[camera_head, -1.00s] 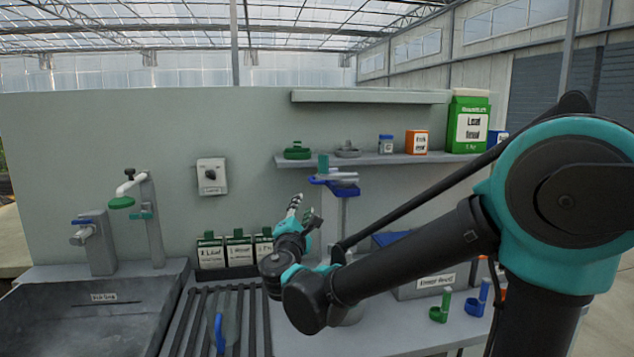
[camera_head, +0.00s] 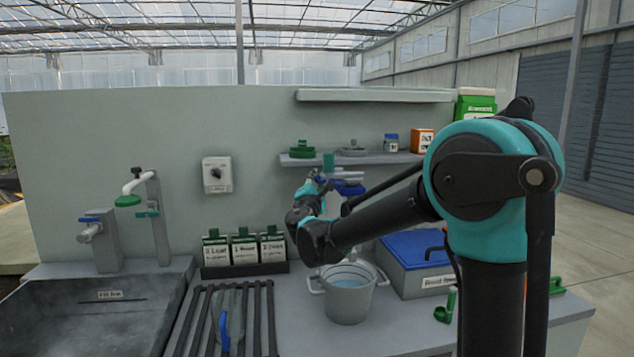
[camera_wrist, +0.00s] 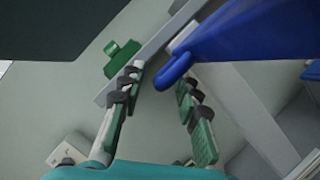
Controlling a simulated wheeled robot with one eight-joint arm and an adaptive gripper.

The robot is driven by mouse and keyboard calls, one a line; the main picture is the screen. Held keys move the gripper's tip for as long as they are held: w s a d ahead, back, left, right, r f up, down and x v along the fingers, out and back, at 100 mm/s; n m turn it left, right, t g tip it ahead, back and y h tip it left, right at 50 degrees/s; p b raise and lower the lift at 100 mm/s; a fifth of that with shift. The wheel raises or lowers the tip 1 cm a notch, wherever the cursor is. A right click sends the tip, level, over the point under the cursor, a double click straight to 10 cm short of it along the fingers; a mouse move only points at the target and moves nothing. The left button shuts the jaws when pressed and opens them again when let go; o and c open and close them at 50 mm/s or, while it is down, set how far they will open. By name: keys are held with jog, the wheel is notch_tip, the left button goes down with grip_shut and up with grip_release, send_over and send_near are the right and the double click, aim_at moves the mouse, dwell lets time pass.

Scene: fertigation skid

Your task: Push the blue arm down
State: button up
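The blue arm (camera_head: 347,188) sticks out at the top of a grey post below the wall shelf, partly hidden by my arm. In the wrist view the blue arm (camera_wrist: 255,38) is large at top right, and its rounded end lies near the tips of my gripper (camera_wrist: 159,80). The two green-padded fingers are spread apart, with nothing held between them. I cannot tell whether a fingertip touches the blue arm. In the head view my gripper (camera_head: 316,179) is small and beside the blue arm, on its left.
A grey bucket (camera_head: 347,296) with bluish liquid stands below my arm. A blue-lidded box (camera_head: 415,248) is to its right. The shelf (camera_head: 370,159) holds a green item (camera_head: 302,149) and other containers. A row of cartons (camera_head: 244,248) stands along the wall.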

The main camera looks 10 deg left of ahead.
jog(key=shift+w, duration=0.2)
jog(key=shift+c, duration=0.3)
grip_shut()
notch_tip(320, 180, down, 17)
jog(key=shift+s+f, duration=0.15)
dwell(0.4)
jog(key=shift+c, duration=0.7)
grip_release()
jog(key=shift+f, duration=0.1)
jog(key=shift+o, duration=1)
